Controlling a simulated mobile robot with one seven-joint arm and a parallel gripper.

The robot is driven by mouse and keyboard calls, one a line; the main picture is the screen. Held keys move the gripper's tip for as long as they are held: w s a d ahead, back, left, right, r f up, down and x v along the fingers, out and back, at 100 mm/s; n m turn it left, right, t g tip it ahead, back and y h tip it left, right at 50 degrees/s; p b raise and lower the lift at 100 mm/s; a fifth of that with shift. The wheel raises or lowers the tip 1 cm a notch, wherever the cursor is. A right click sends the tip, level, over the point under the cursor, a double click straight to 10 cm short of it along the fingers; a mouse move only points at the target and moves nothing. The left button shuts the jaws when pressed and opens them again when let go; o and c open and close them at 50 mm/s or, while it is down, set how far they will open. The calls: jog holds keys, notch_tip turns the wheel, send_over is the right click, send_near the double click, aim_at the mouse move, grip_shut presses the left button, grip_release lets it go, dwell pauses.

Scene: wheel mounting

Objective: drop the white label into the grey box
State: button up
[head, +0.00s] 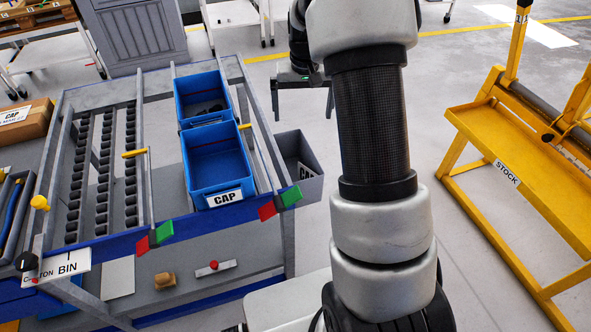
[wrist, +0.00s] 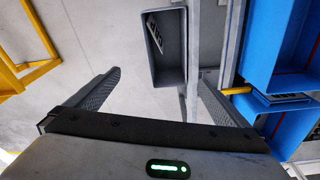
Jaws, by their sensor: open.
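A white label (head: 306,171) with dark letters shows within the grey box (head: 284,144), close to its near right wall. In the wrist view the label (wrist: 154,33) is tilted inside the grey box (wrist: 170,78), by its left wall. I cannot tell whether it lies loose or rests against the wall. My gripper (head: 302,98) is open, with nothing between its fingers. In the wrist view my gripper (wrist: 159,77) has its fingers spread wide, and the box shows beyond and between them.
Blue bins (head: 214,160) stand on the rack left of the box; the front one bears a CAP label (head: 224,197). A yellow stock stand (head: 505,172) is at the right. A white sheet (head: 118,278) lies on the lower shelf. Clear floor lies between box and stand.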

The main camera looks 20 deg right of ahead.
notch_tip(320, 180, up, 10)
jog(key=s, duration=0.1)
jog(key=shift+s+a, duration=0.2)
jog(key=shift+s, duration=0.05)
jog(key=shift+f, duration=0.1)
jog(key=s+a+r+n+t+p, duration=0.15)
jog(key=s+a+r+p, duration=0.4)
jog(key=s+r, duration=0.85)
jog(key=s+a+r+n+t+p, duration=0.1)
jog(key=s+a, duration=0.4)
jog(key=s, duration=0.8)
jog(key=shift+s+a+r+t, duration=0.2)
jog(key=shift+s+t, duration=0.2)
jog(key=shift+t, duration=0.25)
jog(key=shift+n, duration=0.25)
